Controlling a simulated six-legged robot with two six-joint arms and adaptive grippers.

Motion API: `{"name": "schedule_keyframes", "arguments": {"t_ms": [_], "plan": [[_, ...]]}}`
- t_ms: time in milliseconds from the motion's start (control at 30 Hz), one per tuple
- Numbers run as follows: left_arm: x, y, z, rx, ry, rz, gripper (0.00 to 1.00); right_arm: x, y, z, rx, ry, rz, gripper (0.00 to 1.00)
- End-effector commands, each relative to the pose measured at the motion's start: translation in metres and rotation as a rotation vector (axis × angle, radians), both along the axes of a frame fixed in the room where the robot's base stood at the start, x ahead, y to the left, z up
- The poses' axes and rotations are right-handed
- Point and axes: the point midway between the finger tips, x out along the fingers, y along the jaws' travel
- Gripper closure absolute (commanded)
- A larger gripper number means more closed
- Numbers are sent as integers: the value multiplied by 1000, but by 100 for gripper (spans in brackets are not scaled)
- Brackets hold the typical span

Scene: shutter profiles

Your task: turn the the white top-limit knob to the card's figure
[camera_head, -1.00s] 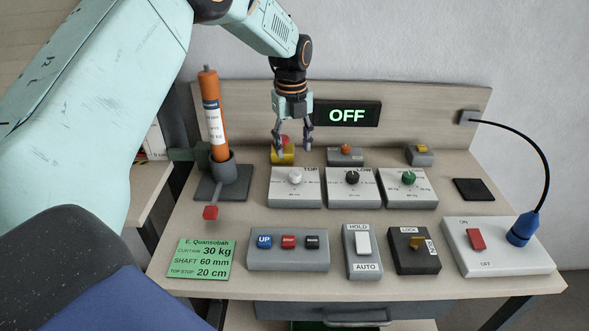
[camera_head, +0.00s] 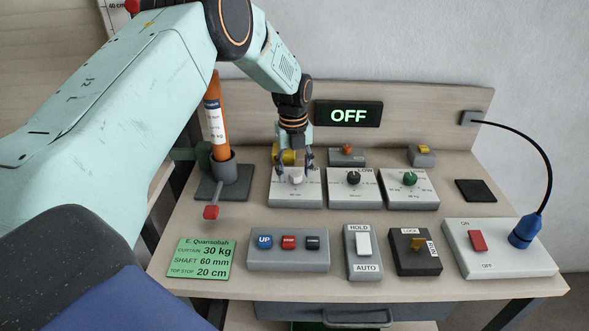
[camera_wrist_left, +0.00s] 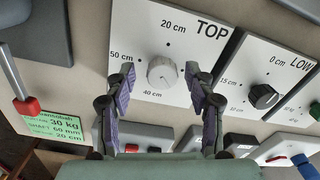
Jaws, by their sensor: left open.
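The white top-limit knob (camera_head: 296,176) sits on the plate marked TOP (camera_head: 296,197). In the left wrist view the white knob (camera_wrist_left: 161,73) has marks 20 cm, 50 cm and 40 cm around it. My left gripper (camera_head: 295,173) is open, with one finger on each side of the knob and apart from it; its fingers (camera_wrist_left: 161,88) also show in the wrist view. The green card (camera_head: 201,259) reads curtain 30 kg, shaft 60 mm, top stop 20 cm. My right gripper is not in view.
A black knob (camera_head: 353,178) and a green knob (camera_head: 410,179) stand on plates to the right. An orange cylinder (camera_head: 216,125) stands left of the arm. Button and switch boxes line the front. The display (camera_head: 348,114) reads OFF.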

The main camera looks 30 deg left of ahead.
Motion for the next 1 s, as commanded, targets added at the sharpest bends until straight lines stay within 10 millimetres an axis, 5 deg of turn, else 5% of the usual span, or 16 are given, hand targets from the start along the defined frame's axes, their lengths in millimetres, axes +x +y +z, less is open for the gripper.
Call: {"name": "schedule_keyframes", "arguments": {"t_ms": [133, 733, 1000], "plan": [[0, 0, 0, 0, 0, 0, 48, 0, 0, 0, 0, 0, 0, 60], [0, 1, 0, 1, 0, 0, 98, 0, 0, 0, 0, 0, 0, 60], [1, 0, 1, 0, -2, 26, 100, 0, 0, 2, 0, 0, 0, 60]]}}
